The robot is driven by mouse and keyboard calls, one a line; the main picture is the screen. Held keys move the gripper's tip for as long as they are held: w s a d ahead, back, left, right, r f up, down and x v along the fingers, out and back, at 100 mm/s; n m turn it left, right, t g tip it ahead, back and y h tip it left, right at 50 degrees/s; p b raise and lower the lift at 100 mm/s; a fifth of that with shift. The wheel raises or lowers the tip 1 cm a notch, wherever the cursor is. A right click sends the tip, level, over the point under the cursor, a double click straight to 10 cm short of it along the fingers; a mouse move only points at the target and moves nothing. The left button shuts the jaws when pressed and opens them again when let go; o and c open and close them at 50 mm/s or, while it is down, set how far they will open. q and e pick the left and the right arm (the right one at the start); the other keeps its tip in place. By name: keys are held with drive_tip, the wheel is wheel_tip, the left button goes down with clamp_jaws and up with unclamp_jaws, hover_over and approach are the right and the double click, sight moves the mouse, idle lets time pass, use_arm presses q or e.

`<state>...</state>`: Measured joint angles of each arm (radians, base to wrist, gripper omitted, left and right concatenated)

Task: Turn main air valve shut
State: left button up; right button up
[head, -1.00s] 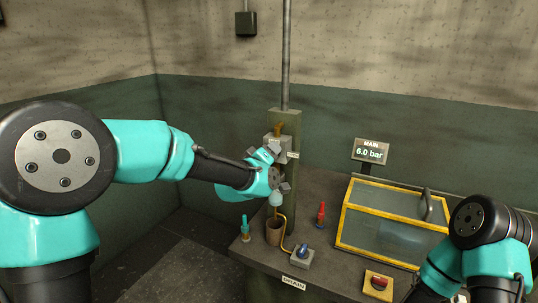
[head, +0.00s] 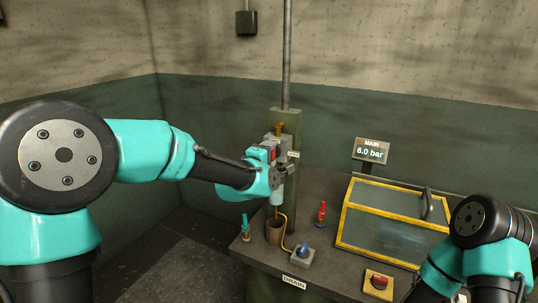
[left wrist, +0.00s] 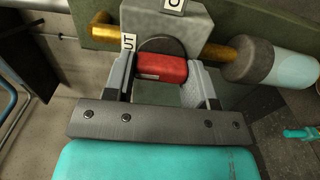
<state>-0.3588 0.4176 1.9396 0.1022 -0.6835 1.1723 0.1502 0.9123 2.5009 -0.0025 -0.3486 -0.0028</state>
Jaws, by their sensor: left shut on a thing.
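The main air valve is a grey block on a backing plate, with a red handle (head: 273,154) on its front. In the left wrist view the red handle (left wrist: 162,68) sits between the two fingers of my left gripper (left wrist: 164,88), which is shut on it. Its long side lies along the line of the brass pipe (left wrist: 216,52). A partly hidden label ending in "UT" (left wrist: 128,42) is by the left finger; a cut-off "O" label (left wrist: 174,5) is at the top. In the head view my left gripper (head: 281,160) is at the valve. My right gripper is out of view.
The MAIN gauge (head: 371,151) reads 6.0 bar. A filter bowl (left wrist: 292,70) hangs below the valve, above a brown cup (head: 274,232). On the bench (head: 325,255) are a blue knob (head: 303,250), red and teal fittings, a yellow-framed clear box (head: 395,220) and a red switch (head: 379,283).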

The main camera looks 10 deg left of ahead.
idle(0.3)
use_arm(q)
drive_tip(key=o, duration=0.9)
drive_tip(key=shift+o, duration=0.2)
drive_tip(key=v, duration=1.7)
drive_tip(key=shift+s, duration=0.2)
